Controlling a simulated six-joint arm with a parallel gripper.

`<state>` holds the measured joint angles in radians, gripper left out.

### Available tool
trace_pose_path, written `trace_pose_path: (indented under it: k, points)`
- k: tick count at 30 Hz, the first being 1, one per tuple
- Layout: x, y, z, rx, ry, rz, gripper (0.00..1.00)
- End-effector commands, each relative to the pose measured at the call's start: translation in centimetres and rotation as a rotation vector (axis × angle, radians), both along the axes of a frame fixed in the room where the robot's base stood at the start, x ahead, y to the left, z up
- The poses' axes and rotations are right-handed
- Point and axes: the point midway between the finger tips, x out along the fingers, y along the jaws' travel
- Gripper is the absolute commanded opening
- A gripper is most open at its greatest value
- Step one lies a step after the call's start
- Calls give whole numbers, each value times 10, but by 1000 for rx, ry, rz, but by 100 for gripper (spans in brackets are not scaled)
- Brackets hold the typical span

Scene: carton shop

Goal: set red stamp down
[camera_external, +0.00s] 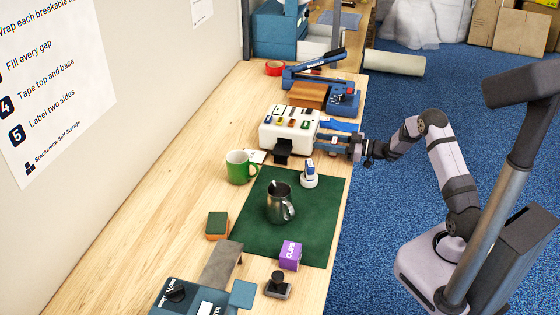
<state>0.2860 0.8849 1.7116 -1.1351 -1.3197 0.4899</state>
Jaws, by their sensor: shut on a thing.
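My gripper (322,144) reaches in from the right over the table's right edge. Its blue fingers point left, with the tips at the right side of a white box (266,140) with small coloured pieces on top. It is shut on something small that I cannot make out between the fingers. No red stamp shows clearly. A stamp with a white base and blue top (309,173) stands upright on the green mat (318,215), just below the gripper in the picture. A black stamp (278,286) stands near the front edge.
A steel pitcher (278,205) stands on the mat, with a green mug (238,167) at its far left. A purple box (290,255), a sponge (217,225) and blue machines (345,98) stand around. The mat's right part is clear.

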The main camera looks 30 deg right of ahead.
Motion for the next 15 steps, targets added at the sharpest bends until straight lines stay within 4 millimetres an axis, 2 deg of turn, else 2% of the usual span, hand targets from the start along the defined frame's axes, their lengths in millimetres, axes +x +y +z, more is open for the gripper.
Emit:
trace_pose_path:
  k: [11, 12, 14, 15]
  points:
    - [0, 0, -4, 0, -1, 0, 17]
    - [0, 0, -3, 0, -1, 0, 47]
    - [0, 0, -3, 0, -1, 0, 58]
    - [0, 0, -3, 0, -1, 0, 58]
